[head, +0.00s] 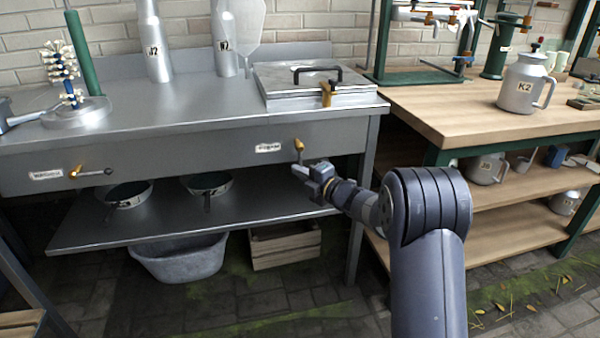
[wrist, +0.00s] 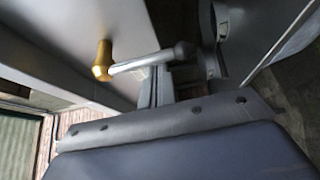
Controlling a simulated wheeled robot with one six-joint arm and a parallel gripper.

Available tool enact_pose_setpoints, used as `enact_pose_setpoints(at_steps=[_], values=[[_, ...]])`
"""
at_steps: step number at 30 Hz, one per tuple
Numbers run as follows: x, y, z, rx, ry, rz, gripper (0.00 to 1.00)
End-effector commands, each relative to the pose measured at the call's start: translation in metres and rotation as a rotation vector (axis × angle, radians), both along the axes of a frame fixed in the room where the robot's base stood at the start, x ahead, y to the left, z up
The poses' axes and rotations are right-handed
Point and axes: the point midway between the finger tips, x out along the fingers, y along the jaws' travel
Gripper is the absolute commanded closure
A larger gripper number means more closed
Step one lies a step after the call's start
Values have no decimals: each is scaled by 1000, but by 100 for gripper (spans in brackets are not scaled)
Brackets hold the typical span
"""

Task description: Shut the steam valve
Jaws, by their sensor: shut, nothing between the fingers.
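Two small valves sit on the front panel of the steel bench. The right valve (head: 298,145) is brass, beside a label (head: 268,147) too small to read surely, and its lever hangs down. The left valve (head: 75,171) has its lever pointing right, beside another label (head: 46,175). My gripper (head: 300,170) is shut and empty just below the right valve. In the wrist view, a brass knob (wrist: 103,60) with a grey bar (wrist: 150,60) shows just beyond my fingers (wrist: 160,85). Whether they touch it I cannot tell.
A steel box with a handle (head: 315,78) stands on the bench top above. A lower shelf (head: 150,220) holds two pans. A wooden bench (head: 440,110) stands close on the right. A tub (head: 180,260) and a crate (head: 285,245) are on the floor below.

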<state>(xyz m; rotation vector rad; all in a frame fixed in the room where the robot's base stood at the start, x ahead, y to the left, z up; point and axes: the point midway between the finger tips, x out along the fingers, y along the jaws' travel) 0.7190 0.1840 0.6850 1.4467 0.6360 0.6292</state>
Motion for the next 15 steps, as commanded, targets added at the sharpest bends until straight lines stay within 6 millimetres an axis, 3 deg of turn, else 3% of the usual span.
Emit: enact_pose_setpoints(at_steps=[15], values=[[2,-6,1,-87,-25,-1,100]])
